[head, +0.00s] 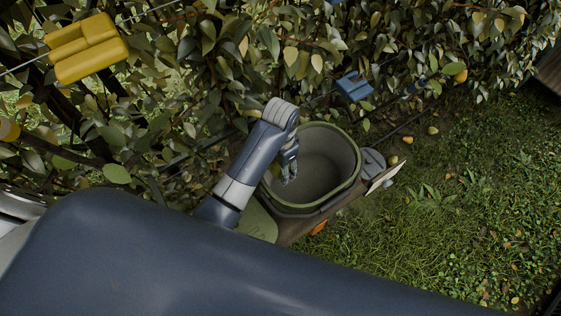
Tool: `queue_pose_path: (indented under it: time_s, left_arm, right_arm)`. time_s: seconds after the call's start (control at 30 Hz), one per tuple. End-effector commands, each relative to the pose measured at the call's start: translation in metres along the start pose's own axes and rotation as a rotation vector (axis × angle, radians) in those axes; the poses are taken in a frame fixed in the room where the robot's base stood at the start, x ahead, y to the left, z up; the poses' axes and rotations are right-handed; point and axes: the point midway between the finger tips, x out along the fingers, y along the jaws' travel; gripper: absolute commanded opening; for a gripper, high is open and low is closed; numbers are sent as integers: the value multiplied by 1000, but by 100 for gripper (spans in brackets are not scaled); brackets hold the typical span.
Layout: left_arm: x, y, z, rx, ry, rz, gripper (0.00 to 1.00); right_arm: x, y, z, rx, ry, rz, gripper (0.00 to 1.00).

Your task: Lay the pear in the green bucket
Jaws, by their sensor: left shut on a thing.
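The green bucket (357,170) stands open at the middle of the head view, with a green rim and a greyish inside. I see no pear on the visible part of its floor. My left gripper (289,176) points down inside the bucket's left rim, as seen from above. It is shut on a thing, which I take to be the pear. The gripper and wrist hide nearly all of it, so its shape and its height above the floor cannot be told. My right gripper is not in view.
Leafy branches fill the left and back. A grey round object (373,162) is right of the bucket. Open grass (440,230) lies further right.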

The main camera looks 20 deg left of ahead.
Motion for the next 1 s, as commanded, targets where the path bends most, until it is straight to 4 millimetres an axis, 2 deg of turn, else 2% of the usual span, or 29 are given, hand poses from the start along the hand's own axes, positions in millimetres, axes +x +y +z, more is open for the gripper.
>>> queue_pose_path:
  time_s: [0.03,0.57,1.0]
  left_arm:
    - [8,0,0,0,-1,0,20]
    - [61,0,0,1,-1,0,20]
    - [105,0,0,0,0,0,20]
  right_arm:
    - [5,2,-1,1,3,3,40]
    - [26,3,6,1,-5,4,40]
    - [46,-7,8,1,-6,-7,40]
